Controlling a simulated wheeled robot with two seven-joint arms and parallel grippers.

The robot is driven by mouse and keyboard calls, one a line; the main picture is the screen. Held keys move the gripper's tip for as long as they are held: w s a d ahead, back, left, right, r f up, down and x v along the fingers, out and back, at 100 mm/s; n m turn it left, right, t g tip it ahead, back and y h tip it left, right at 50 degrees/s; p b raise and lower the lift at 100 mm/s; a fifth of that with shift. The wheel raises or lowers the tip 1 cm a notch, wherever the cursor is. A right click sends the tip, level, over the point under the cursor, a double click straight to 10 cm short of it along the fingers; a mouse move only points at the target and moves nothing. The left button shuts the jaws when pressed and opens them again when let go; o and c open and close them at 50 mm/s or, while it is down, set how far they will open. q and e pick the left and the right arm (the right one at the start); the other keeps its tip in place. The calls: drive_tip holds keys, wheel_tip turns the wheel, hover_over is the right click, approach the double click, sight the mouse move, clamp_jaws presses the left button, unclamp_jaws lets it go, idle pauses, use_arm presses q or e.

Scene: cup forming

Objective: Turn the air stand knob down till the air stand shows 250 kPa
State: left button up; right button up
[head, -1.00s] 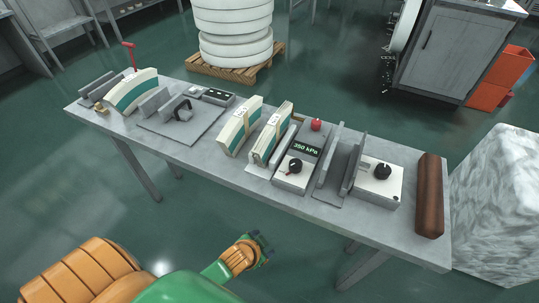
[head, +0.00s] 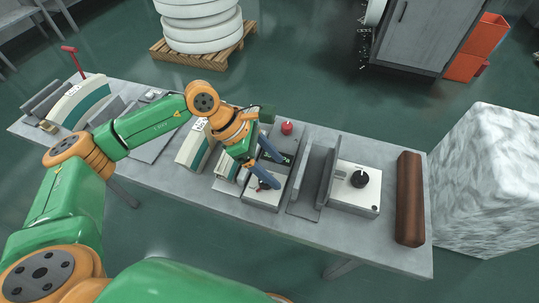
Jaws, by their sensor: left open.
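The air stand (head: 262,198) is a pale box on the table with a red button (head: 287,128) behind it. My left gripper (head: 277,173) is open right over the air stand, its two blue-grey fingers pointing down and to the right. The fingers cover the air stand knob, so I cannot tell whether they touch it. The display (head: 288,158) is partly covered by a finger and its number cannot be read. My right gripper is not in view.
The table's front edge is clear.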

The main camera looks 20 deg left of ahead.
use_arm(q)
drive_tip(key=w+a+f+y, duration=0.1)
drive_tip(key=w+a+y, duration=0.15)
drive_tip(key=a, duration=0.35)
drive_tip(key=d+f, duration=0.1)
drive_tip(key=s+d+f+p, duration=0.1)
drive_tip(key=f, duration=0.1)
drive_tip(key=s+d+f, duration=0.1)
drive_tip(key=f, duration=0.1)
drive_tip(key=shift+d+p, duration=0.1)
drive_tip(key=shift+p, duration=0.3)
drive_tip(key=shift+w+f, duration=0.3)
drive_tip(key=shift+f, duration=0.2)
drive_tip(key=shift+s+r, duration=0.1)
drive_tip(key=shift+s, duration=0.05)
drive_tip(key=c, duration=0.5)
clamp_jaws()
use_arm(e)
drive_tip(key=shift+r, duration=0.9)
